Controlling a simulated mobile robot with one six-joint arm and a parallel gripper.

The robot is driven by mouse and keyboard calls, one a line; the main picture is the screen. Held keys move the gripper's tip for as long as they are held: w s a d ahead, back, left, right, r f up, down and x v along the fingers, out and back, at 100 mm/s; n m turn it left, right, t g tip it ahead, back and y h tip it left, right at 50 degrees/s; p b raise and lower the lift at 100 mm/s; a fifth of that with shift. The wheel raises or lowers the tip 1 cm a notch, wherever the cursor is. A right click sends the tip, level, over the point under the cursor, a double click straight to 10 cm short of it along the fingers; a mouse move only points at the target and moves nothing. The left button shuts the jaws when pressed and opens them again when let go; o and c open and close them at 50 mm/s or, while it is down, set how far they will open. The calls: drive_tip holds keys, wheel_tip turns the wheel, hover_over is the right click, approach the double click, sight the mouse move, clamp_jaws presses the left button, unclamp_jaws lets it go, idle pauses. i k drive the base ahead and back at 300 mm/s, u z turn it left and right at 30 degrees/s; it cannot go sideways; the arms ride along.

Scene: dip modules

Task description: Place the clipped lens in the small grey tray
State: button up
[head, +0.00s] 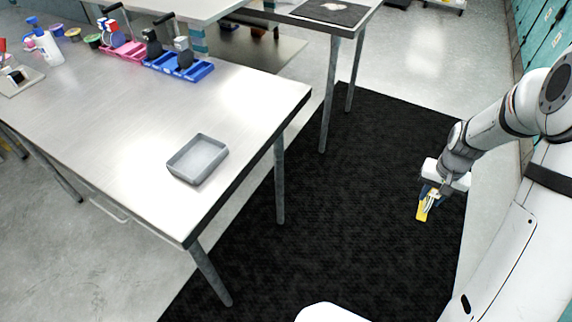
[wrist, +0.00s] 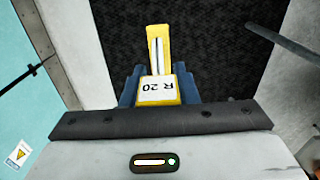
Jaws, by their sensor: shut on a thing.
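The small grey tray (head: 198,158) lies on the near right part of the metal table and looks empty. My gripper (head: 427,200) is at the right in the head view, above the black mat and well apart from the table. It is shut on a yellow piece (head: 422,211), which points downward. In the wrist view, the yellow piece (wrist: 158,50) sits between the blue fingers (wrist: 157,90).
The metal table (head: 110,130) also holds a pink tray (head: 125,50), a blue tray (head: 180,68) and a white bottle (head: 47,48) at the back. A second table (head: 300,18) stands behind. The black mat (head: 330,220) between my arm and the table is clear.

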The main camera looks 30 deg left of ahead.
sight(199, 160)
drive_tip(key=k, duration=0.5)
drive_tip(key=z, duration=1.6)
drive_tip(key=i, duration=0.05)
drive_tip(key=u, duration=3.35)
